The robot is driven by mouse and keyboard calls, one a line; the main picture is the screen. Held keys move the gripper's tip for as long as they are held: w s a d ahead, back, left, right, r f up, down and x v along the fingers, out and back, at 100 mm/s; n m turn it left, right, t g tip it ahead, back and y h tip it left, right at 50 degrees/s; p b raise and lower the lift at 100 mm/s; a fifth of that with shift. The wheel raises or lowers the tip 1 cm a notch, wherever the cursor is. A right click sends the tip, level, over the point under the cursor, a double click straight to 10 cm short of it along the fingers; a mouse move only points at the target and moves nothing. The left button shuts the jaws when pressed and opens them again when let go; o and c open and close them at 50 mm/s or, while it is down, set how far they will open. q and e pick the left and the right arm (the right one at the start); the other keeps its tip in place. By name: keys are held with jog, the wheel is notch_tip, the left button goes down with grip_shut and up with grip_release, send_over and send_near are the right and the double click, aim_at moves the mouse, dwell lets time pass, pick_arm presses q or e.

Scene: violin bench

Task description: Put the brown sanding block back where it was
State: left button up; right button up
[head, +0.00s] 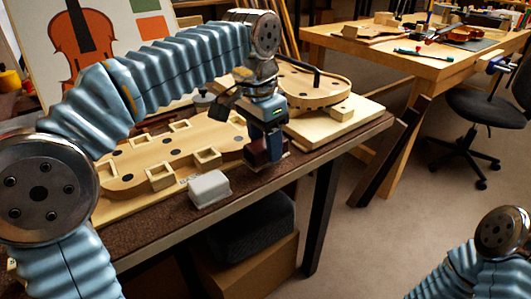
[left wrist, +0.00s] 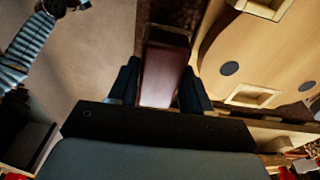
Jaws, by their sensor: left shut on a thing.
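My left gripper (head: 268,150) is shut on the brown sanding block (head: 256,153), at the front edge of the workbench, right of the grey box. In the left wrist view the dark reddish-brown block (left wrist: 165,65) sits between the two dark fingers (left wrist: 160,85) and points away from the palm. I cannot tell whether its underside touches the bench. Of my right arm, only links show at the lower right of the head view; its fingers are out of frame.
A light grey box (head: 208,189) sits at the bench's front edge. Behind it lies a wooden violin-shaped mould (head: 170,155) with square blocks. A violin body (head: 305,85) lies on a board at the right. The brown bench top (head: 140,225) is bare at the front left.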

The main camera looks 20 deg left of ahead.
aim_at(259, 145)
pick_arm(q)
jog(key=shift+s+f, duration=0.1)
jog(key=shift+f, duration=1)
jog(key=shift+f, duration=0.15)
jog(key=o, duration=1.2)
jog(key=shift+r, duration=0.55)
jog(key=r+p, duration=0.1)
jog(key=r, duration=0.2)
jog(key=r+p, duration=0.1)
jog(key=r, duration=0.3)
jog(key=s+a+r+p, duration=0.1)
jog(key=r, duration=0.3)
jog(key=shift+r+p, duration=0.1)
jog(key=shift+p, duration=0.2)
